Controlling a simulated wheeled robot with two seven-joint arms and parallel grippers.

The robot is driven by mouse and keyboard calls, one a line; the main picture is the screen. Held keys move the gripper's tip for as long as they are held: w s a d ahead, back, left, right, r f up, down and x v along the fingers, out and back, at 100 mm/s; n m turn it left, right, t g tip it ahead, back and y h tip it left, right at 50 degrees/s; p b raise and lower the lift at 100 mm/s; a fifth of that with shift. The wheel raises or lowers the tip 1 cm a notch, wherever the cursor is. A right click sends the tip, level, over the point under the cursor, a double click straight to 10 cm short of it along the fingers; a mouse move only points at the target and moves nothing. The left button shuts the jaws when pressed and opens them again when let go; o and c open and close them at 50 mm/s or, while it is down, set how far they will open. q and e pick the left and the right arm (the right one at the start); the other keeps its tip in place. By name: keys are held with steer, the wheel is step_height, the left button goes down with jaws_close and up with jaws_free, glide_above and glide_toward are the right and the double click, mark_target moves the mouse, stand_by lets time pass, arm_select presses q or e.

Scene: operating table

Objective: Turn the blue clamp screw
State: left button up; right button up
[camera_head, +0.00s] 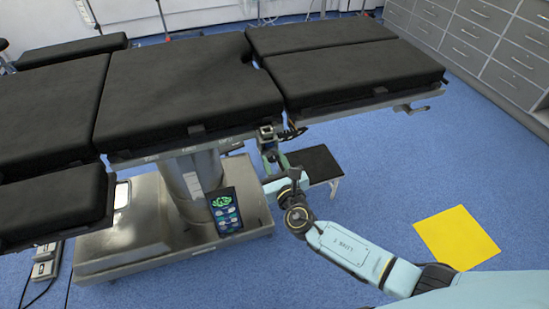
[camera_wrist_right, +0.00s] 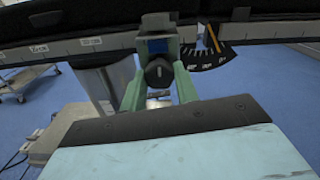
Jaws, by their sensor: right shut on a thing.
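The clamp with the blue clamp screw (camera_wrist_right: 158,72) sits on the side rail of the operating table. In the right wrist view it shows a blue face above a dark round knob. In the head view the clamp (camera_head: 266,132) is small, under the table's near edge. My right gripper (camera_wrist_right: 160,78) has its two green fingers on either side of the knob and is shut on it. In the head view my right gripper (camera_head: 270,148) reaches up to the clamp from below, partly hidden by its wrist. My left gripper is not in view.
The operating table (camera_head: 185,80) has black pads and a metal rail. A dial with a yellow pointer (camera_wrist_right: 208,50) hangs right of the clamp. A control pendant (camera_head: 225,211) hangs on the left, and a black-topped step (camera_head: 318,163) stands behind my wrist. A yellow square (camera_head: 457,238) lies on the open floor.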

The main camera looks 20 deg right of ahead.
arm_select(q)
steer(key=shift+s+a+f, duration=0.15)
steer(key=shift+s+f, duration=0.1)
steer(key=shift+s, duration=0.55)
arm_select(e)
steer(key=shift+n, duration=0.6)
steer(key=o, duration=1)
steer(key=shift+c, duration=0.2)
steer(key=shift+s, duration=0.1)
steer(key=shift+s+p, duration=0.3)
steer(key=shift+p, duration=0.05)
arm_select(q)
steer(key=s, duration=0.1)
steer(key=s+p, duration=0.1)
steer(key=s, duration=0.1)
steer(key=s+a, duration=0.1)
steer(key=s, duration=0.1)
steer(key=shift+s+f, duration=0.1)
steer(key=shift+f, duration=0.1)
arm_select(e)
steer(key=s, duration=1.2)
steer(key=shift+s+d, duration=0.25)
steer(key=shift+s, duration=0.1)
